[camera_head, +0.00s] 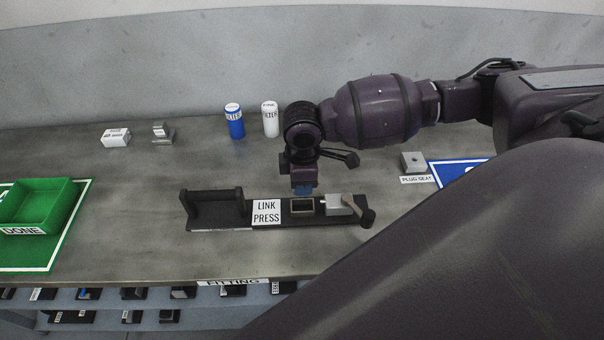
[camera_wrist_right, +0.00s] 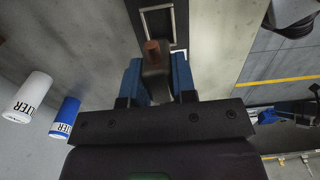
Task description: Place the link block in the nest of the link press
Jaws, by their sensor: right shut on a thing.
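The link press (camera_head: 230,225) is a dark, long fixture on the grey table, with a white "LINK PRESS" label. Its nest, a rectangular frame (camera_head: 302,207), lies just right of the label; in the right wrist view the frame (camera_wrist_right: 181,22) shows at the top. My right gripper (camera_head: 304,188) points down just above the nest. Its blue fingers are shut on a dark grey piece with a copper-brown end (camera_wrist_right: 152,50), apparently the link block. The fingers largely hide it in the head view. Whether it touches the nest I cannot tell. My left gripper is out of view.
A light metal block (camera_head: 338,205) and a dark knob (camera_head: 367,217) sit at the press's right end. A blue filter (camera_head: 235,122) and a white filter (camera_head: 270,120) stand behind. A green DONE bin (camera_head: 62,205) is at left. The table between bin and press is clear.

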